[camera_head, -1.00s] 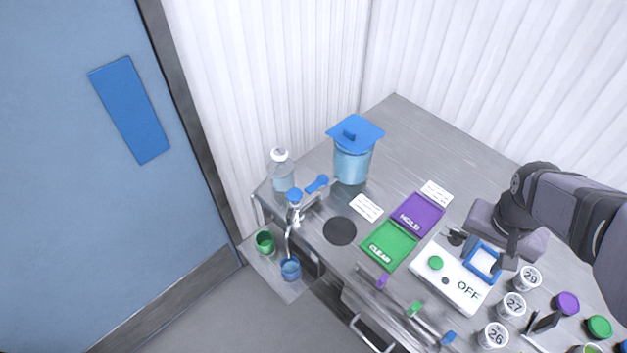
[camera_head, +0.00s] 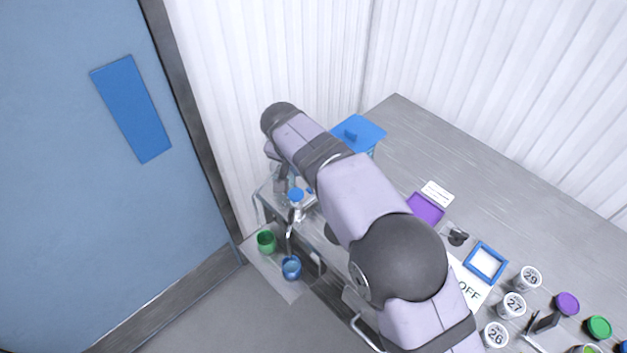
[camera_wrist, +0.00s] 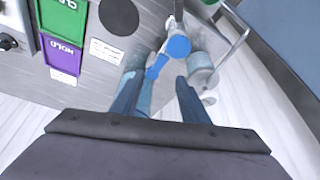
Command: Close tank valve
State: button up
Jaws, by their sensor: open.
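A blue lever handle (camera_wrist: 157,67) shows in the wrist view, on the pipework beside a round blue cap (camera_wrist: 179,47). My gripper (camera_wrist: 158,96) is open and empty, with one finger on each side of the picture's middle. The lever lies just beyond the fingertips, and contact cannot be told. In the head view the blue cap (camera_head: 295,195) tops a metal tap. The lever there is mostly hidden by my arm. The tank with its blue lid (camera_head: 360,131) stands behind my arm, partly hidden.
A green cup (camera_head: 267,241) and a blue cup (camera_head: 291,267) are below the tap. Numbered cups, including 27 (camera_head: 513,305), stand at the right. The table's back right is clear.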

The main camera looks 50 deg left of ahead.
jog(key=shift+p+x, duration=1.55)
jog(key=shift+x, duration=2.1)
jog(key=shift+d, duration=0.1)
